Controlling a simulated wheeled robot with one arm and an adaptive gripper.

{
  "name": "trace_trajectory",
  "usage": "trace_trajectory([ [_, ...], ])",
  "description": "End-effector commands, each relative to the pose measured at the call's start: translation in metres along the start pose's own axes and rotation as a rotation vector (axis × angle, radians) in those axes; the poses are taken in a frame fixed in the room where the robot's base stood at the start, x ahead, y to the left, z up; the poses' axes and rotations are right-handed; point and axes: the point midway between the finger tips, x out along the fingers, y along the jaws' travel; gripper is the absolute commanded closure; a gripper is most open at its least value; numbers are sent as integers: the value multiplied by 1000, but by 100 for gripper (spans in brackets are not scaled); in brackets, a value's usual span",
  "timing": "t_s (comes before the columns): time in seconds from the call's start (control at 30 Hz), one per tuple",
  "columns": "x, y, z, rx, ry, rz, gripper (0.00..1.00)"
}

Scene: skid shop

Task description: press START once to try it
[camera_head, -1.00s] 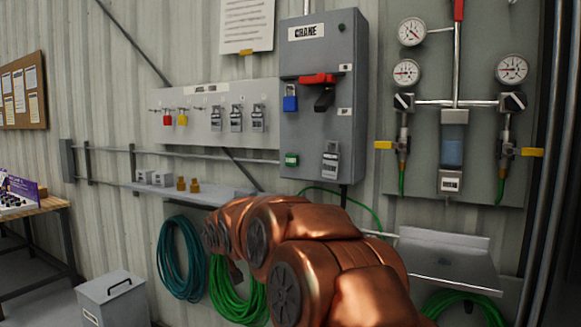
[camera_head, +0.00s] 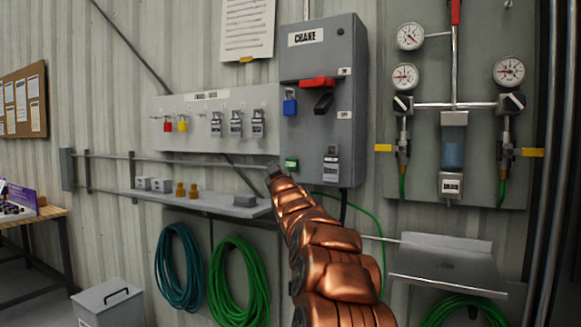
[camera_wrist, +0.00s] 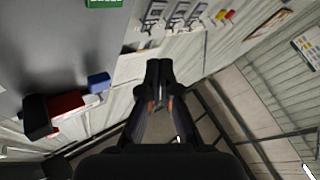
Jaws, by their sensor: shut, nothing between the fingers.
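The grey CRANE box (camera_head: 310,60) hangs on the wall. A small green START button (camera_head: 291,163) sits low on its front at the left; its label is too small to read. The green part also shows at the top edge of the wrist view (camera_wrist: 104,3). My gripper (camera_head: 273,169) is just left of and slightly below the green button in the head view. It is apart from it as far as I can see. In the wrist view my gripper's fingers (camera_wrist: 158,72) are together and empty, with the box's grey face to their left.
A shelf (camera_head: 165,198) with small parts runs below. Gauges and pipes (camera_head: 455,103) stand right.

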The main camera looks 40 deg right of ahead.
Motion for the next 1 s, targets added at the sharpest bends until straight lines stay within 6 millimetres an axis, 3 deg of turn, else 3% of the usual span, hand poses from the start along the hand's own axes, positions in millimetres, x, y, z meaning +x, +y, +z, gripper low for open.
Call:
trace_trajectory([
  [0.27,5,3,1,1,-4,-1,100],
  [1.0,47,35,30,0,-4,-1,100],
])
